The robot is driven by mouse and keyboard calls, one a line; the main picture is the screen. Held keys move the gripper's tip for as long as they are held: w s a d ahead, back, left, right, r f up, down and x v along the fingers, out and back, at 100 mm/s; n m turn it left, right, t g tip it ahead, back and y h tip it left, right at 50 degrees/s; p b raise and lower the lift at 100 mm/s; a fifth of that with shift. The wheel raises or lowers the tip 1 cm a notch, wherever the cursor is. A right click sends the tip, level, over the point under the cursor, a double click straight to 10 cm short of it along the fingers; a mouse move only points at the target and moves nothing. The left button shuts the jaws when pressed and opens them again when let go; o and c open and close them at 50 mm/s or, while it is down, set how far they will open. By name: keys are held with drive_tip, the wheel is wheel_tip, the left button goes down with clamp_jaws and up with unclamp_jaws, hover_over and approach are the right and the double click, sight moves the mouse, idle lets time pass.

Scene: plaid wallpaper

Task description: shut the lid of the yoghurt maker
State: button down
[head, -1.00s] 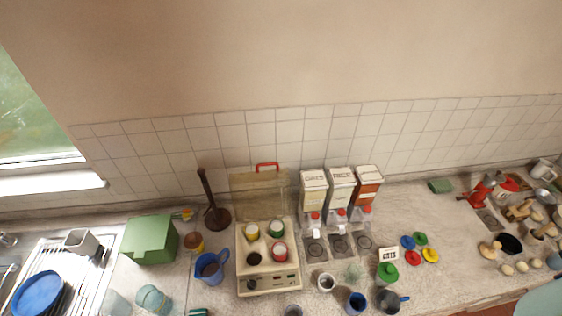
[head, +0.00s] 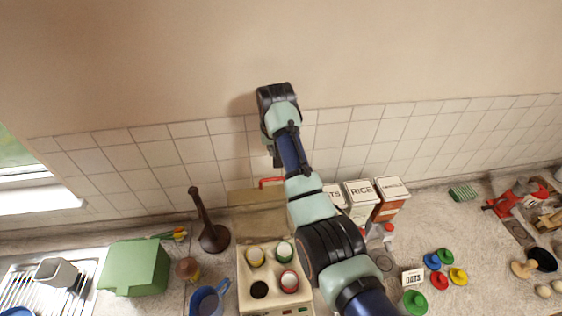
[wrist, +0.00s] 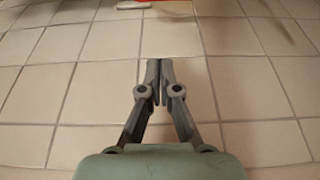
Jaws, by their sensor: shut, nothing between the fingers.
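The yoghurt maker (head: 245,293) is a cream box on the counter, with several coloured-lid jars in its wells. Its see-through lid (head: 252,221) stands raised at the back, near the wall. The lid's red handle (head: 270,182) shows at its top edge, partly behind my arm. My gripper (wrist: 159,77) is shut and empty in the wrist view, with the tiled wall behind it. In the head view my arm reaches up over the right side of the yoghurt maker, and its end is near the wall above the lid. A red piece shows at the top of the wrist view (wrist: 150,2).
A dark wooden stand (head: 209,225) and a green box (head: 136,267) are left of the yoghurt maker, with a blue jug (head: 207,301) in front. Cartons (head: 389,198) and bottles stand close on the right, partly behind my arm.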

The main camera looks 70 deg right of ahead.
drive_tip(key=x, duration=1)
drive_tip(key=shift+s+a+r+p, duration=0.1)
drive_tip(key=shift+s+a+p, duration=0.25)
drive_tip(key=shift+a+p, duration=0.2)
drive_tip(key=shift+s+a+r+p, duration=0.1)
drive_tip(key=shift+s+a+p, duration=0.3)
drive_tip(key=shift+a, duration=0.25)
drive_tip(key=shift+s+a+r+p, duration=0.15)
drive_tip(key=shift+s+a+p, duration=0.15)
drive_tip(key=shift+a+p, duration=0.3)
